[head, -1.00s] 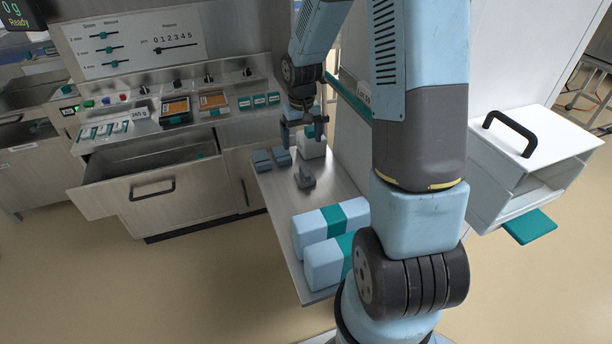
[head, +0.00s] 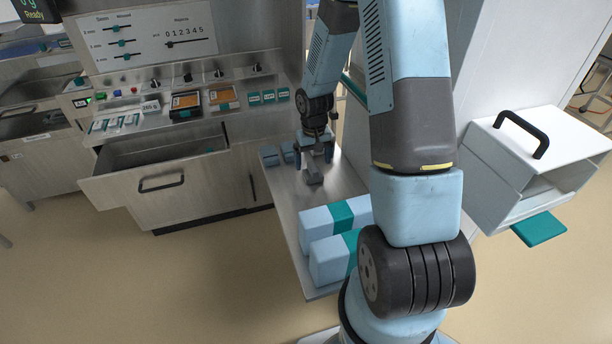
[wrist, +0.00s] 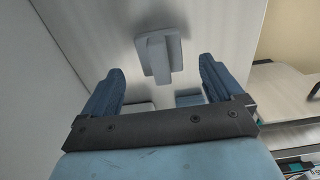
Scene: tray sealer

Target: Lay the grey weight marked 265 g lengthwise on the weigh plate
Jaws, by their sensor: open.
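A grey weight (head: 313,173) with a raised bar lies on the metal side table (head: 285,203). It also shows in the wrist view (wrist: 158,58), ahead of and between the fingers; its marking is not readable. My gripper (head: 313,160) is open and empty, just above and behind the weight in the head view. Both fingers show apart in the wrist view (wrist: 161,66), with no visible contact on the weight. The scale display (head: 38,10) reads "0 g Ready". I cannot pick out the weigh plate with certainty.
Two blue-grey blocks (head: 270,156) sit left of my gripper on the table. Light-blue packs with teal bands (head: 318,222) lie at its near end. An open drawer (head: 135,187) projects at left. A white handled box (head: 540,150) stands right.

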